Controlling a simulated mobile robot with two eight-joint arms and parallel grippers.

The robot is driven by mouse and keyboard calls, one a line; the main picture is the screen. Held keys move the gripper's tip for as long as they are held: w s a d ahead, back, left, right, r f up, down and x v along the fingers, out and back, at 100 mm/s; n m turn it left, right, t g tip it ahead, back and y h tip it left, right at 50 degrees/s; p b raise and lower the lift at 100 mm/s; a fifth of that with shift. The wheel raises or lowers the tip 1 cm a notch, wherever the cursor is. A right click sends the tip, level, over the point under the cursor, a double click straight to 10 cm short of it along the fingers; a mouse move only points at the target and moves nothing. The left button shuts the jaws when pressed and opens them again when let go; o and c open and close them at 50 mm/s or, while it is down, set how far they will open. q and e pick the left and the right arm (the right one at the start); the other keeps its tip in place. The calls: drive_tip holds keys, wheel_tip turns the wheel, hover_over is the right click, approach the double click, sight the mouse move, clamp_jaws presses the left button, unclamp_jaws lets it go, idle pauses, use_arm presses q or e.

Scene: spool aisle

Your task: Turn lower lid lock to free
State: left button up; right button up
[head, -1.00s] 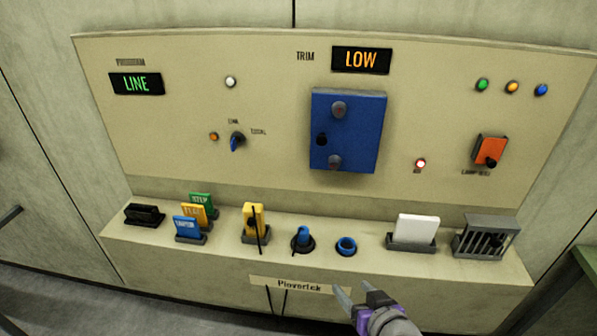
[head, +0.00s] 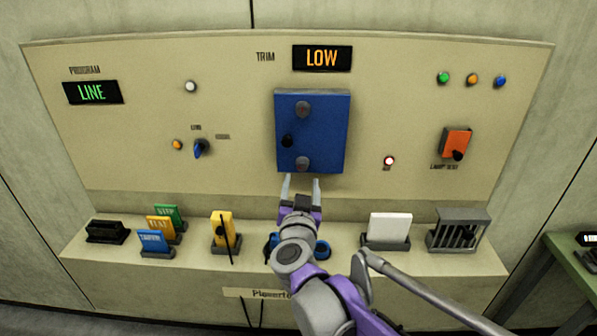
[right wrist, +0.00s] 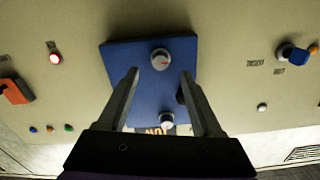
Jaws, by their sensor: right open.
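The blue lid (head: 325,128) is closed flat on the panel, with two round grey locks and a dark knob between them. The lower lid lock (head: 302,163) is near its bottom edge; it also shows in the right wrist view (right wrist: 160,57), near the top of that inverted picture, with a small reddish mark. The upper lid lock (head: 303,109) is near the top edge. My right gripper (head: 302,181) is open and empty. Its fingertips are just below the lower lock in the head view, and no contact shows. My left gripper is not in view.
Above the lid a display (head: 322,58) reads LOW. A lit red lamp (head: 389,161) and an orange switch (head: 455,142) are to the right. The shelf (head: 340,262) below holds coloured cards, a yellow holder (head: 222,228), a white card (head: 389,227) and a grey cage (head: 459,230).

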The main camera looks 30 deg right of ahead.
sight(302, 169)
drive_tip(key=x, duration=0.5)
drive_tip(key=shift+w+d, duration=0.15)
drive_tip(key=shift+w, duration=0.15)
clamp_jaws()
